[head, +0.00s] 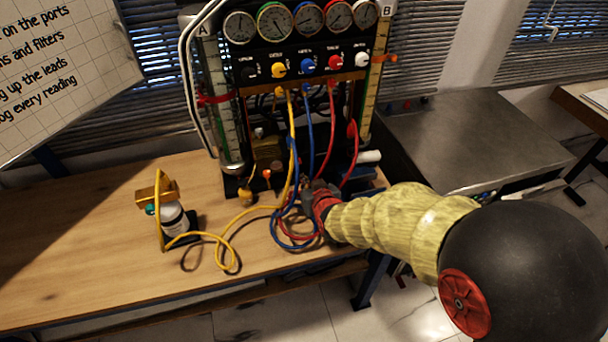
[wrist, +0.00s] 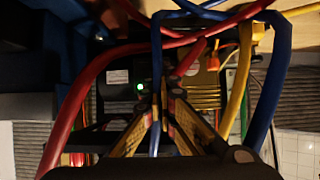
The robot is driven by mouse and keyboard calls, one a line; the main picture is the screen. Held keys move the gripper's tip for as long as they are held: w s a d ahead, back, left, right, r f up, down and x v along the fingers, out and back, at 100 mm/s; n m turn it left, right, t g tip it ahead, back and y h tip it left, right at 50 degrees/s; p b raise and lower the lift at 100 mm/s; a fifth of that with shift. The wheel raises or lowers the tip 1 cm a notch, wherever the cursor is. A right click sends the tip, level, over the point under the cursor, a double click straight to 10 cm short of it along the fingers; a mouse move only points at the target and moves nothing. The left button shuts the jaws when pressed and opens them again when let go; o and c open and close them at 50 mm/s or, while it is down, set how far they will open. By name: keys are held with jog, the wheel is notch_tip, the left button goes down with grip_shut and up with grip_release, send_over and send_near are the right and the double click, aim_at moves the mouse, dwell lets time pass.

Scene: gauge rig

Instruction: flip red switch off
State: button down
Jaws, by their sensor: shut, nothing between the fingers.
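My gripper (head: 308,188) is low at the front of the gauge rig, among the hoses at its base. In the wrist view my gripper (wrist: 164,92) has its fingers close together, with nothing seen between them. They point at a dark box (wrist: 118,90) with a small lit green lamp (wrist: 140,87). Red, blue and yellow hoses cross in front of and around the fingers. I cannot make out the red switch in either view; hoses or the gripper may hide it. Whether the fingertips touch the box is unclear.
The gauge rig (head: 305,42) has gauges and coloured knobs above the hoses. A yellow hose (head: 233,240) and a coiled blue hose (head: 287,243) lie on the wooden bench (head: 80,250). A small bottle (head: 174,217) stands left. A metal cabinet (head: 470,130) is right. The bench's left part is clear.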

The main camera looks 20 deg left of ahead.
jog(key=shift+s+f+p+v, duration=0.1)
jog(key=shift+f+p+v, duration=0.05)
jog(key=shift+v, duration=0.65)
jog(key=shift+s+f+p+v, duration=0.1)
jog(key=shift+f+p+v, duration=0.1)
jog(key=shift+v, duration=0.65)
jog(key=shift+f+p+v, duration=0.1)
jog(key=shift+p+v, duration=0.05)
jog(key=shift+v, duration=0.65)
jog(key=shift+d, duration=0.15)
